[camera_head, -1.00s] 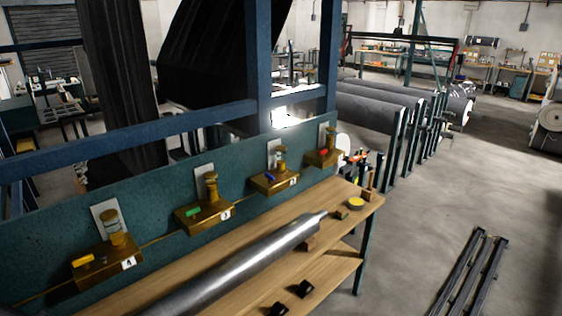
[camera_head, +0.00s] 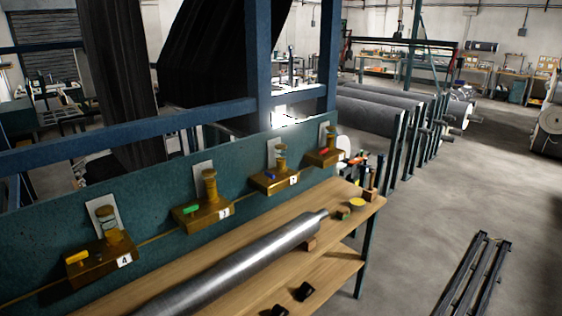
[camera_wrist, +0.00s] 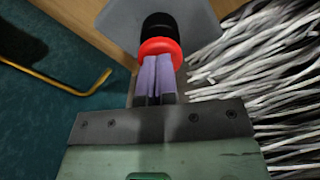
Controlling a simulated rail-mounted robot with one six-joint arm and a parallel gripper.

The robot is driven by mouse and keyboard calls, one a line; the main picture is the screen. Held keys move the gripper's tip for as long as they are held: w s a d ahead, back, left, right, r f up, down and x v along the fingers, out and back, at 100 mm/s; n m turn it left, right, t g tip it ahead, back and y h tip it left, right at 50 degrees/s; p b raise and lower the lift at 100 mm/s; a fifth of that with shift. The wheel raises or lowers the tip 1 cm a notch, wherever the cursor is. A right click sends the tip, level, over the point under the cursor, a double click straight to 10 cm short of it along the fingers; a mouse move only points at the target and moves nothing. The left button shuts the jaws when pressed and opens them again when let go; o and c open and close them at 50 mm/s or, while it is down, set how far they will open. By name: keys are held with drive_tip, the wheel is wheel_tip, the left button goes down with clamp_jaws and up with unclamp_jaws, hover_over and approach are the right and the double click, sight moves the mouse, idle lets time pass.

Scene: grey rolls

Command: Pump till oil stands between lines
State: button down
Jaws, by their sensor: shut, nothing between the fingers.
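Brass oil pump blocks with sight glasses line the teal panel in the head view. Block 4 (camera_head: 92,268) has a yellow knob (camera_head: 77,257), block 3 (camera_head: 203,218) a green one (camera_head: 191,209), block 2 (camera_head: 270,184) a blue one (camera_head: 270,176), and the far block (camera_head: 318,160) a red one (camera_head: 324,151). The oil levels and lines are too small to read. In the wrist view, my gripper (camera_wrist: 158,64) is shut and empty. Its purple fingers point at a red collar (camera_wrist: 160,47) with a black end (camera_wrist: 160,27); I cannot tell whether they touch.
A metal roller (camera_head: 235,268) lies along the wooden bench (camera_head: 350,196), with small blocks around it. A bent brass pipe (camera_wrist: 50,82) is left of my fingers, and pale strands (camera_wrist: 255,50) are at right. Metal rails (camera_head: 474,275) lie on the floor at right.

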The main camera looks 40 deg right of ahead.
drive_tip(key=shift+f+b, duration=0.55)
drive_tip(key=shift+f, duration=0.1)
wheel_tip(320, 180, up, 9)
drive_tip(key=p, duration=0.9)
wheel_tip(320, 180, up, 4)
drive_tip(key=p, duration=0.4)
wheel_tip(320, 180, down, 7)
drive_tip(key=b, duration=0.7)
drive_tip(key=shift+f, duration=0.15)
idle(1.3)
drive_tip(key=shift+f+b, duration=2.85)
drive_tip(key=shift+b, duration=0.1)
wheel_tip(320, 180, up, 9)
drive_tip(key=p, duration=0.9)
